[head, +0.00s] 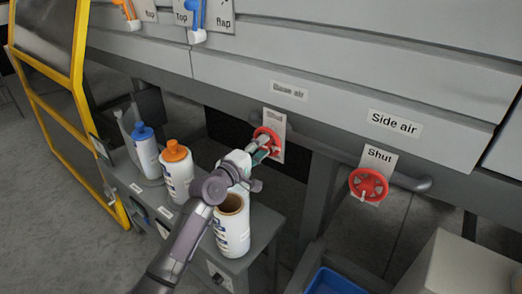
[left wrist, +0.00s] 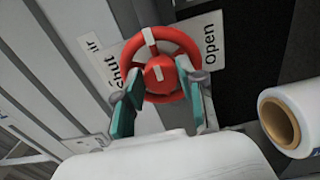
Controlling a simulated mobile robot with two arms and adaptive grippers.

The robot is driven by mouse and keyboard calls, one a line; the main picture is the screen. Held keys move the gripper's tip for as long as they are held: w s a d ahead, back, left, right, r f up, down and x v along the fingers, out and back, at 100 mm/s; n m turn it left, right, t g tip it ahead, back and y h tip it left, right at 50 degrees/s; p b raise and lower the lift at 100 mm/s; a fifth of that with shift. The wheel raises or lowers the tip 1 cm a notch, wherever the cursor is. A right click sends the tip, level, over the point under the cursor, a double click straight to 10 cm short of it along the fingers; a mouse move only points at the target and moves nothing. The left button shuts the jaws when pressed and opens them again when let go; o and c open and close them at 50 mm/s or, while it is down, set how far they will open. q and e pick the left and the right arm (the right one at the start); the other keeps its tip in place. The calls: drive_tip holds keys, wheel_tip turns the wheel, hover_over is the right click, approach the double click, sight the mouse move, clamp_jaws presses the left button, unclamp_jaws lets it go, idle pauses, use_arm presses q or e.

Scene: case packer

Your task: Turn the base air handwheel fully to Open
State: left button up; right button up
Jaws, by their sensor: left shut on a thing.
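The base air handwheel (head: 268,136) is a red wheel on a plate below the "Base air" label (head: 288,90). In the left wrist view, the red wheel (left wrist: 162,50) has a white mark on its rim, and the plate behind it reads "Shut" on one side and "Open" (left wrist: 211,46) on the other. My left gripper (head: 262,150) is at the wheel. In the left wrist view its teal-padded fingers (left wrist: 158,92) are on either side of the wheel's lower part, shut on it. The gripper hides part of the wheel in the head view. My right gripper is not in view.
A second red handwheel (head: 368,185) sits under the "Side air" label (head: 395,124), to the right. White rolls or bottles, one with a blue cap (head: 145,150) and one with an orange cap (head: 177,170), stand on a grey bench. An open-topped roll (head: 231,225) is close under my left arm. A blue bin (head: 335,284) is below.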

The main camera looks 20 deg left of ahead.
use_arm(q)
drive_tip(key=m, duration=0.4)
drive_tip(key=shift+f+m+b, duration=0.15)
drive_tip(key=shift+m+b, duration=0.15)
drive_tip(key=shift+b, duration=0.1)
drive_tip(key=m, duration=0.4)
drive_tip(key=shift+a+m, duration=0.1)
drive_tip(key=shift+m, duration=0.2)
drive_tip(key=m, duration=0.4)
drive_tip(key=shift+m, duration=0.3)
drive_tip(key=shift+a+m+p, duration=0.1)
drive_tip(key=shift+m+p, duration=0.2)
drive_tip(key=shift+m, duration=1.7)
drive_tip(key=o, duration=1.1)
